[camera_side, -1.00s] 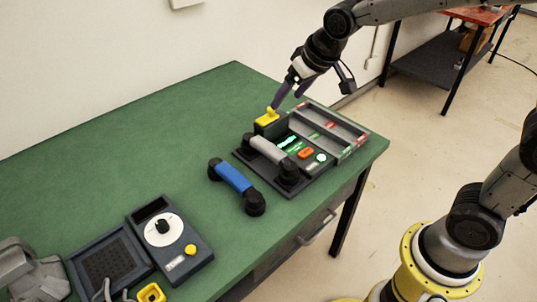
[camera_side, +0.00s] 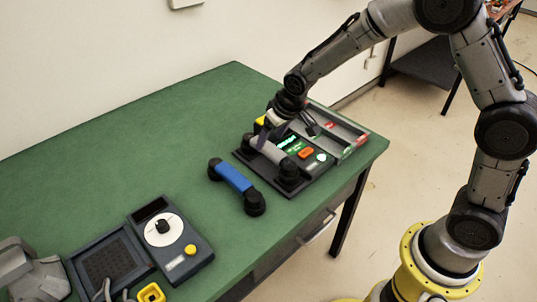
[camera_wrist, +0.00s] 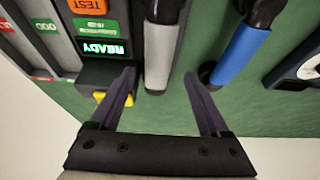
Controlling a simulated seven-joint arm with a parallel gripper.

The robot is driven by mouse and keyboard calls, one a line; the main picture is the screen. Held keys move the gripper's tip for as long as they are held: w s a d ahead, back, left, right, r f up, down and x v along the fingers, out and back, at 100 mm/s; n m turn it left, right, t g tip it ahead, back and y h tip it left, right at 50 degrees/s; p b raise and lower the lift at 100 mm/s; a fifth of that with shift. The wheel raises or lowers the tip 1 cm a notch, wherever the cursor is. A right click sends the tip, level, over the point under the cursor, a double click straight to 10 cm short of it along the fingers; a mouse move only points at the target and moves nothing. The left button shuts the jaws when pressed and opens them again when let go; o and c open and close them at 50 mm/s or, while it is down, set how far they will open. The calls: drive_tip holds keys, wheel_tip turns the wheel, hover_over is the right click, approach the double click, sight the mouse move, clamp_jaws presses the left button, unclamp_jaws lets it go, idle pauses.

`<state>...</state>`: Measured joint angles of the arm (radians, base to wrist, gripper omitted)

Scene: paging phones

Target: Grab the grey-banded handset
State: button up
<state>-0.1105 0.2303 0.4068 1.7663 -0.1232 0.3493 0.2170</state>
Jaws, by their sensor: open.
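The grey-banded handset (camera_side: 272,153) has a grey grip and black ends and lies on the dark phone base (camera_side: 317,181). It also shows in the wrist view (camera_wrist: 158,58), between and ahead of my open fingers. My gripper (camera_side: 261,137) is over the far end of this handset in the side view, partly hiding it. In the wrist view my gripper (camera_wrist: 161,78) has its two purple fingers apart, one on each side of the grey grip's line. I cannot tell how high the fingertips are above it.
A blue-banded handset (camera_side: 234,178) lies on the green table (camera_side: 120,165) close beside the base; the wrist view shows it right of my fingers (camera_wrist: 241,52). A yellow part (camera_wrist: 115,98) is by my left finger. A dial unit (camera_side: 170,240) stands at the near left.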

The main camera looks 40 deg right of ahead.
sight(269, 146)
drive_tip(key=shift+x, duration=2.3)
drive_tip(key=shift+s+d+f, duration=0.15)
drive_tip(key=shift+s+f, duration=0.05)
drive_tip(key=shift+f, duration=0.15)
clamp_jaws()
